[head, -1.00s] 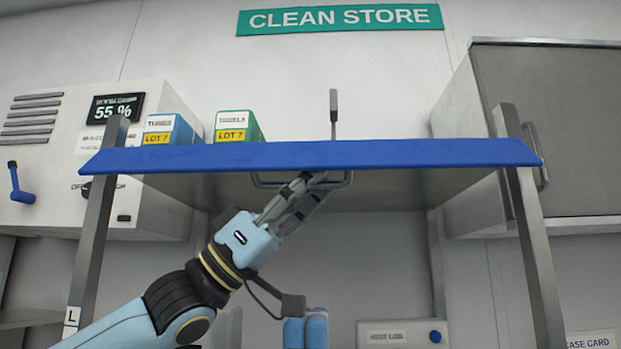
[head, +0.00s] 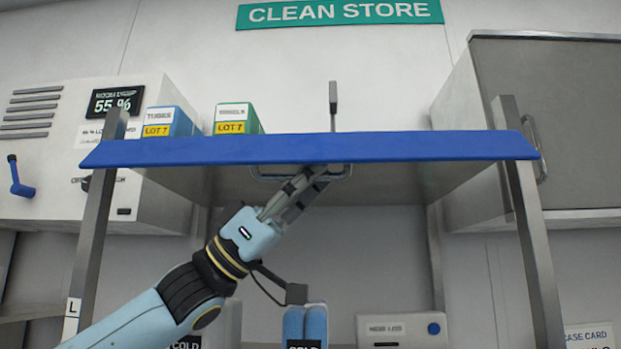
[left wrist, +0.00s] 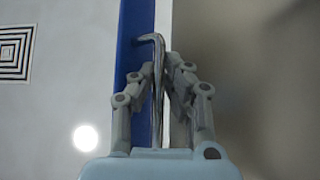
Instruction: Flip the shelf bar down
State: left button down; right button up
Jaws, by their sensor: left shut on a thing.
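The blue-fronted shelf (head: 430,148) spans the head view between two metal posts. A thin metal bar, bent like a handle, hangs just under its front edge; in the left wrist view the bar (left wrist: 157,48) runs between the fingers. My left gripper (head: 325,175) reaches up from the lower left and is shut on the bar, left of its right end. Its fingers hide part of the bar in the head view. The left gripper (left wrist: 160,75) also shows in the wrist view, with a finger on each side of the bar. My right gripper is not in view.
A blue box (head: 168,122) and a green box (head: 235,118) stand on the shelf's left half. A thin upright metal piece (head: 333,105) rises behind the shelf edge. Cabinets flank both sides. A small white unit (head: 400,329) sits below.

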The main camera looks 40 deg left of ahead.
pick_arm(q)
jog(key=shift+m, duration=0.3)
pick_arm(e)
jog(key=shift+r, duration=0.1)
pick_arm(q)
jog(key=c, duration=1.6)
grip_release()
jog(key=shift+c, duration=0.2)
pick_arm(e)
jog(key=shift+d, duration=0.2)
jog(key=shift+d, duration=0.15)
